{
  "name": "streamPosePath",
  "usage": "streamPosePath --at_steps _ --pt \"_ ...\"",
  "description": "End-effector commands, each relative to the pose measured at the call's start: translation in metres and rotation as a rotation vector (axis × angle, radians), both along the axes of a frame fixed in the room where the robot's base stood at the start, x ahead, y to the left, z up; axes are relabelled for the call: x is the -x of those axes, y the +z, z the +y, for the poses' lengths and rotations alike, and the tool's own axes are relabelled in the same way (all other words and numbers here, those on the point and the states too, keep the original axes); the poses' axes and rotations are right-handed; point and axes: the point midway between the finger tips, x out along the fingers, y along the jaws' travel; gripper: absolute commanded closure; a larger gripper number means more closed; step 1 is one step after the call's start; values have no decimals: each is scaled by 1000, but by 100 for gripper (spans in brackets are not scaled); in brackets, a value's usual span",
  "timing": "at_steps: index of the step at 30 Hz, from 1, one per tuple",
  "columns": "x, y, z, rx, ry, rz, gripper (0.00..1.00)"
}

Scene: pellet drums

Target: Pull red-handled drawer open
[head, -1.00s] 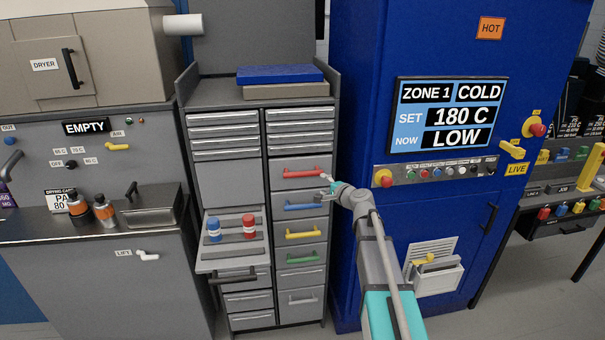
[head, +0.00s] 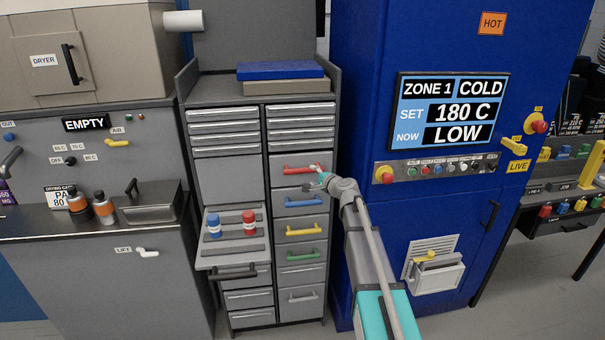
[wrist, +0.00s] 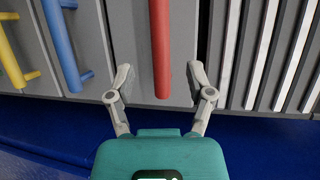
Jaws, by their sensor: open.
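My gripper (head: 319,182) is at the right end of this handle. In the wrist view, my open gripper (wrist: 161,78) has one finger on each side of the red handle (wrist: 160,45), near its end. There is a gap on both sides, and nothing is held. How far the fingers reach past the bar is hard to tell.
Blue (head: 304,202), yellow (head: 303,231) and green (head: 301,256) handles sit below the red one. An open drawer with a blue bottle (head: 214,226) and a red bottle (head: 249,223) juts out at left. The blue machine (head: 400,210) stands close at right.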

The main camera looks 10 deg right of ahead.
Motion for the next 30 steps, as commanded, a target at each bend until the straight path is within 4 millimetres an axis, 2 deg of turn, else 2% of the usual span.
streamPosePath --at_steps 3,12,19,29,30 --pt "-21 -5 7 0 0 0 32" --pt "-55 -11 21 -1 0 0 32" --pt "-65 -13 26 0 -2 0 32" --pt "-65 -13 26 -1 -2 0 32" --pt "-65 -13 26 -1 -2 0 39"
